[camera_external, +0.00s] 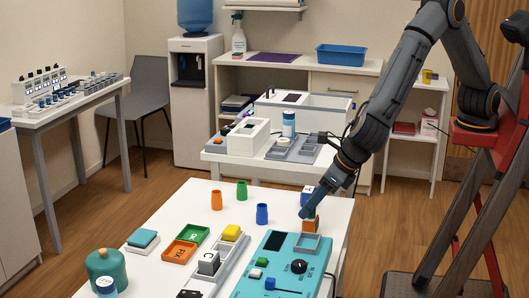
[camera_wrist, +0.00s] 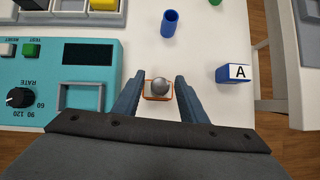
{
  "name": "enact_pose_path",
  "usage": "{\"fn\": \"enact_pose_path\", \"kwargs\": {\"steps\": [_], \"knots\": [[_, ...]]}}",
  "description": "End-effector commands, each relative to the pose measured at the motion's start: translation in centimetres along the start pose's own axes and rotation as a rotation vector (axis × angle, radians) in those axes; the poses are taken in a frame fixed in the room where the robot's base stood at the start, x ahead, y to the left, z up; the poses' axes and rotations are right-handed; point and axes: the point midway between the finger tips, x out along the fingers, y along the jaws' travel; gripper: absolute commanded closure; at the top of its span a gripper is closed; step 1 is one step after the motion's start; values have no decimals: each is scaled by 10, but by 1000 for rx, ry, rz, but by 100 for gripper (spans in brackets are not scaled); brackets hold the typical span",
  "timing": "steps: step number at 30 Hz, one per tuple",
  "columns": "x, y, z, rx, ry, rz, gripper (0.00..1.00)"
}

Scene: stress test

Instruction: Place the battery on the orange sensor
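An orange-edged block (camera_wrist: 158,95) with a pale top and a grey ball (camera_wrist: 161,85) on it stands on the white table. Its orange side also shows in the external view (camera_external: 310,225). It may be the orange sensor; I cannot be sure. My gripper (camera_wrist: 160,80) is open, pointing down, with one finger on each side of this block and gaps between. In the external view my gripper (camera_external: 307,212) hides the block's top. A blue block marked A (camera_wrist: 232,73) stands to the right in the wrist view. I cannot tell which thing is the battery.
A turquoise panel (camera_external: 250,283) with knob and screen lies beside the block. A grey tray (camera_external: 222,262), orange (camera_external: 179,251) and green (camera_external: 194,236) plates lie left of it. Blue (camera_external: 262,214), green (camera_external: 241,190) and orange (camera_external: 216,200) cylinders stand farther back.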

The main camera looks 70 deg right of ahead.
Motion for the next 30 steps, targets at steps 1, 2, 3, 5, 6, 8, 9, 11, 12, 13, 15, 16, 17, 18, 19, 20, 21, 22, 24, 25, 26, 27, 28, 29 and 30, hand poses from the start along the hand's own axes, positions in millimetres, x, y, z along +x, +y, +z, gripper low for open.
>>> {"fn": "enact_pose_path", "kwargs": {"steps": [1,2,3,5,6,8,9,11,12,13,15,16,17,18,19,20,21,22,24,25,26,27,28,29,30], "knots": [[0,0,0,0,0,0,62],[0,0,0,0,0,0,62],[0,0,0,0,0,0,62],[0,0,0,0,0,0,62],[0,0,0,0,0,0,62],[-2,0,1,0,0,0,62],[-3,0,2,1,0,0,62],[-8,1,2,1,-1,2,62],[-13,1,2,0,-2,2,62],[-17,1,2,0,-2,3,62],[-30,2,3,1,-2,5,62],[-36,1,2,1,-1,4,62],[-42,1,2,1,-2,4,62],[-51,2,2,0,-2,4,62],[-58,2,2,0,-2,5,62],[-64,1,2,1,-2,4,62],[-72,1,2,1,-2,4,62],[-78,1,2,1,-2,5,62],[-91,1,2,0,-2,4,62],[-96,1,2,0,-1,4,62],[-100,1,2,1,-1,3,62],[-105,1,2,1,-1,2,62],[-109,1,2,0,-1,2,62],[-112,1,2,0,-1,2,62],[-116,0,2,-1,-1,2,62]]}}
